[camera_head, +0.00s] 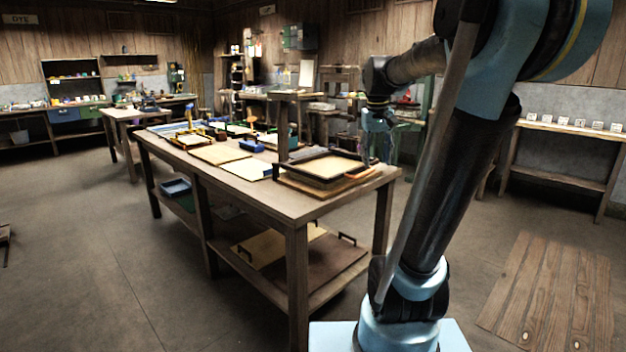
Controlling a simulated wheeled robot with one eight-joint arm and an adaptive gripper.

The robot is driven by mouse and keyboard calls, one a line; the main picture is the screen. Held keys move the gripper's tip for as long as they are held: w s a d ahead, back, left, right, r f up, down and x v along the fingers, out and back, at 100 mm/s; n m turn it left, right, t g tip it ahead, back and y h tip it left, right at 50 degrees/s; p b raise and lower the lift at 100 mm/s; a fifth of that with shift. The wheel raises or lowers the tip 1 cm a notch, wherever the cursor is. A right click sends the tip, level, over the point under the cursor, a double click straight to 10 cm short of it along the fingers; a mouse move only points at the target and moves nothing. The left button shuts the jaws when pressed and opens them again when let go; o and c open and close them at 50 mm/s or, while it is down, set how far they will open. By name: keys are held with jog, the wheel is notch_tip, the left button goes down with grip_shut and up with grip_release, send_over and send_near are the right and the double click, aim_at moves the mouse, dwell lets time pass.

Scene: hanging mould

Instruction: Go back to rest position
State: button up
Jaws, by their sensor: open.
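My arm rises from its base in the lower right and bends over toward the back. My gripper (378,150) hangs pointing down at the far right end of the long wooden table (318,205). It is open, and I see nothing held in it. A dark-framed mould (325,168) with a pale inside lies flat on the table's near right end, left of my gripper. Whether my gripper touches anything behind the table edge is too small to tell.
Pale boards (220,154) and small tools lie along the table. A blue bin (175,187) and a board with handles (275,246) rest on its lower shelf. A side bench (570,130) stands at the right wall.

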jog(key=s+f+m+y, duration=0.1)
jog(key=s+f, duration=2)
jog(key=s, duration=0.1)
jog(key=shift+s+a+f+t, duration=0.2)
jog(key=shift+a+f+t, duration=0.1)
jog(key=shift+a, duration=0.1)
jog(key=shift+w+f, duration=0.15)
jog(key=shift+w, duration=0.25)
